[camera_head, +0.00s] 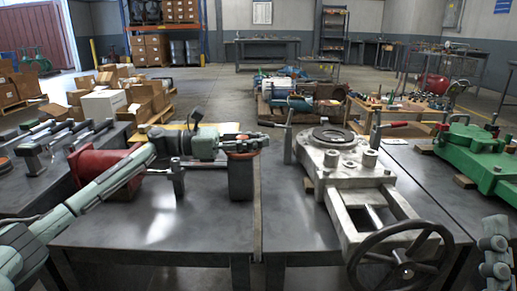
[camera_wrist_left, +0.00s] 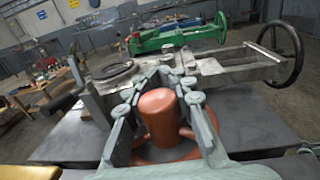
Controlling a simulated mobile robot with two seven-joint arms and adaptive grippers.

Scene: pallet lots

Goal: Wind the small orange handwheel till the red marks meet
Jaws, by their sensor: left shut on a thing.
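The small orange handwheel (camera_head: 243,152) sits on top of a dark upright block (camera_head: 241,180) near the right edge of the left table. In the left wrist view its rounded orange hub (camera_wrist_left: 158,113) stands between my fingers, with the rim below it. My left gripper (camera_head: 238,142) reaches in from the left and is shut on the handwheel, one finger on each side of the hub. Part of my right gripper (camera_head: 495,248) shows at the right edge of the head view, and its fingers are not clear. I cannot make out the red marks.
A grey metal valve body (camera_head: 345,160) with a large black handwheel (camera_head: 400,258) lies on the right table. A green machine (camera_head: 480,155) is farther right. A red part (camera_head: 100,165) lies beneath my left arm. The front of the left table (camera_head: 150,235) is clear.

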